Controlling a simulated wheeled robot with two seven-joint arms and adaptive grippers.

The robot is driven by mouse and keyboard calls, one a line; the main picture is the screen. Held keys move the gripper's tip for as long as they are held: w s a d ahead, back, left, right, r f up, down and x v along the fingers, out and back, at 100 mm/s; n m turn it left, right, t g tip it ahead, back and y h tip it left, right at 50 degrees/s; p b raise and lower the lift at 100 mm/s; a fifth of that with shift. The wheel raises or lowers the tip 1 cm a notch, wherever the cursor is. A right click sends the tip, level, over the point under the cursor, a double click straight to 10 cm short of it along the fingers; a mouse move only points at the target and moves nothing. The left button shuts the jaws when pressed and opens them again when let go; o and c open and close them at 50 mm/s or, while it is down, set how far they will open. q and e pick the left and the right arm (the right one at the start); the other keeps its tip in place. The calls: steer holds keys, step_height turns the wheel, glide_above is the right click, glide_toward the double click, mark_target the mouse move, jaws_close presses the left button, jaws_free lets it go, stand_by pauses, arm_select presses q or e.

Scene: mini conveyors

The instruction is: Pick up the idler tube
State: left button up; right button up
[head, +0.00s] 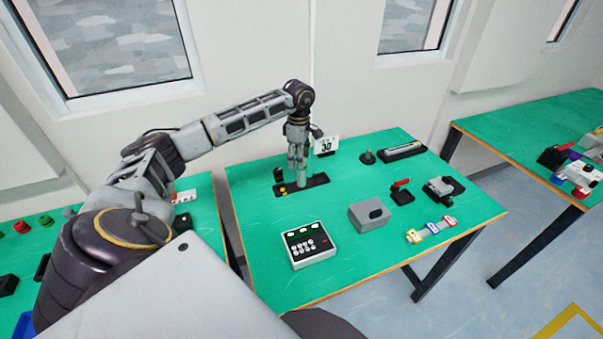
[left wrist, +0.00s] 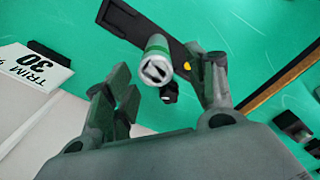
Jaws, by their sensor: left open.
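The idler tube (head: 304,183), a pale grey-green cylinder, stands upright at the black base plate (head: 318,181) on the green table. In the left wrist view the tube (left wrist: 158,52) shows its open pale end, with a green band below it. My left gripper (head: 298,164) points down just above the tube. In the left wrist view its open fingers (left wrist: 160,82) are on either side of the tube's end, with gaps visible. I cannot tell how deep the tube sits between them. My right gripper is not in view.
A "TRIM 30" card (head: 326,146) stands behind my left gripper. The table front-left is clear.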

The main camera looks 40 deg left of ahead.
mark_target(302, 173)
arm_select(q)
steer(key=shift+f, duration=0.1)
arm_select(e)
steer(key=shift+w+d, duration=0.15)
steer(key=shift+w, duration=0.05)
arm_select(q)
steer(key=shift+f, duration=0.1)
steer(key=f, duration=0.2)
steer(key=f+p, duration=0.1)
steer(key=f, duration=0.1)
steer(key=shift+w+d, duration=0.3)
steer(key=shift+d, duration=0.05)
steer(key=shift+f, duration=0.45)
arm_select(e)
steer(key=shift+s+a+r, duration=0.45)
arm_select(q)
steer(key=shift+c, duration=0.5)
steer(key=c, duration=1.1)
